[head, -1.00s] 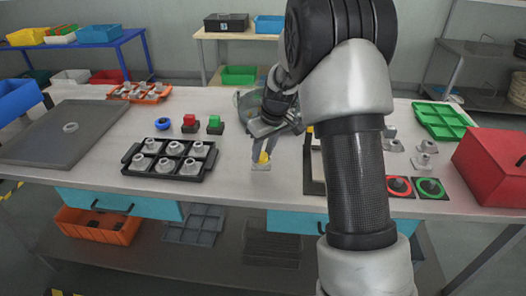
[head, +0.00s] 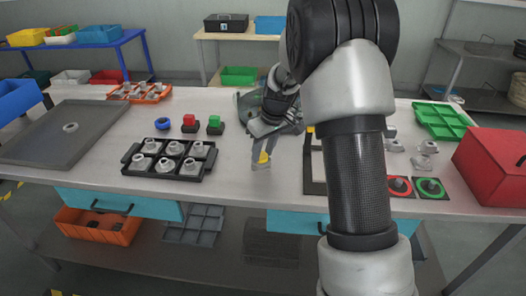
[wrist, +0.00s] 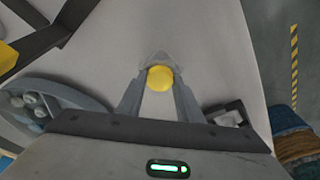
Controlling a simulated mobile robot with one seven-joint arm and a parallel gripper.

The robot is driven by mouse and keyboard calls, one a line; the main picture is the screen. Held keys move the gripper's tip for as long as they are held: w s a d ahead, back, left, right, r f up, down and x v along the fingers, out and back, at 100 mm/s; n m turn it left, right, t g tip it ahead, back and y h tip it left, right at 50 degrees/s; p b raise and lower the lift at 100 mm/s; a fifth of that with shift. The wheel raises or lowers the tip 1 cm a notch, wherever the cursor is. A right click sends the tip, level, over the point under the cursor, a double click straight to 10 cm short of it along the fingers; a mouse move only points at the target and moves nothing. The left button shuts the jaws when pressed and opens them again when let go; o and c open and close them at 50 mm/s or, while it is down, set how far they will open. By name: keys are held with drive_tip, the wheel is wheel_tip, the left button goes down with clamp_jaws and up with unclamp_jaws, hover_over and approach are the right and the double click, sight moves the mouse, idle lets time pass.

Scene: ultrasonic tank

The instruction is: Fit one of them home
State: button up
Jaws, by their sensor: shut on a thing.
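My gripper (head: 262,157) is low over the front middle of the table, shut on a small grey part with a yellow round top (head: 264,158). The wrist view shows the yellow top (wrist: 160,78) between the fingertips, with a pale grey base just beyond it. I cannot tell whether the base touches the table. A black tray (head: 128,168) to the left holds several grey metal parts in its compartments. Loose grey parts (head: 424,161) stand on the right. A dark frame (head: 314,180) is partly hidden behind my arm; a dark frame also shows in the wrist view (wrist: 48,40).
Red and green push-button blocks (head: 190,124) and a blue ring stand behind the black tray. Red and green ringed discs (head: 432,188), a green tray (head: 444,120) and a red box (head: 490,165) are at the right.

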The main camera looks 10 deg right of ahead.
drive_tip(key=o, duration=1.1)
drive_tip(key=shift+f, duration=0.1)
drive_tip(key=p+v, duration=0.1)
drive_tip(key=v, duration=1.6)
drive_tip(key=shift+r, duration=0.25)
drive_tip(key=s+a+r+m+t+h+p, duration=0.1)
drive_tip(key=s+r+m+p, duration=0.15)
drive_tip(key=s+r, duration=0.6)
drive_tip(key=s+a+r+m+t+p, duration=0.1)
drive_tip(key=s+r+p, duration=0.35)
drive_tip(key=s, duration=0.75)
drive_tip(key=s+m+p, duration=0.1)
drive_tip(key=s+m, duration=0.1)
drive_tip(key=s, duration=0.6)
drive_tip(key=shift+s+a+f+t+p, duration=0.2)
drive_tip(key=shift+a+f+t+p, duration=0.05)
drive_tip(key=shift+f+t+p, duration=0.15)
